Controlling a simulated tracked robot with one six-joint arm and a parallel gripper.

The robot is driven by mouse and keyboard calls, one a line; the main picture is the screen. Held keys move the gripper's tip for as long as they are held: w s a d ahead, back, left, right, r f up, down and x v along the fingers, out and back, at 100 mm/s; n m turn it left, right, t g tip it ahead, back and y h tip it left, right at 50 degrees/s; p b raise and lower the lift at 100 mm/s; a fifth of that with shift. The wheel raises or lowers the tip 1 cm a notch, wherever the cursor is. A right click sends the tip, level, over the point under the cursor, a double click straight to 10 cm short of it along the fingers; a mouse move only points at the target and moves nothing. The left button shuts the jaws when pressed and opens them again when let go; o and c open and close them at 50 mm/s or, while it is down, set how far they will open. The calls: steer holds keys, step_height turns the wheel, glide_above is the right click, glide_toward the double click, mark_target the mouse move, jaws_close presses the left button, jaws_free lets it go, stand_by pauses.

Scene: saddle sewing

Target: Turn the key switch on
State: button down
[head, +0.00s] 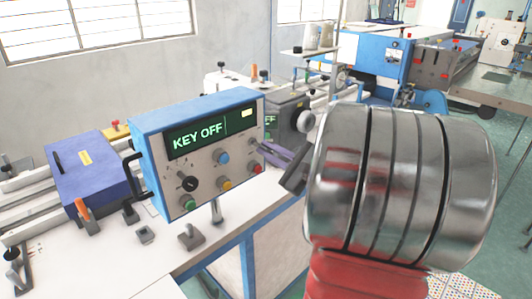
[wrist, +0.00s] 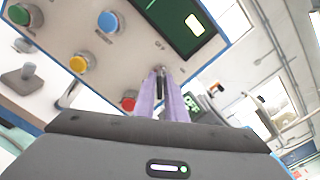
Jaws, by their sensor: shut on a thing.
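The control box (head: 197,144) has a blue frame and a pale front panel. Its display (head: 210,129) reads "KEY OFF". My gripper (head: 263,148) reaches the right side of the panel, below the display. Its purple fingers (wrist: 166,90) are shut on the key switch's key (wrist: 159,84), of which a small dark part shows between them in the wrist view. The fingers hide most of the key and its switch, so I cannot tell its exact angle.
The panel also has a black selector (head: 188,183) and blue (head: 222,157), yellow (head: 226,184), green (head: 188,203) and red (head: 257,169) buttons. The red one is close below my fingers. A purple box (head: 90,172) stands left; machinery (head: 290,118) stands behind.

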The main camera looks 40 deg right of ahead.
steer(key=shift+d+f, duration=0.1)
steer(key=shift+f, duration=0.05)
steer(key=c, duration=1.9)
jaws_free()
steer(key=shift+s, duration=0.15)
steer(key=shift+s+d, duration=0.15)
steer(key=shift+s, duration=6.65)
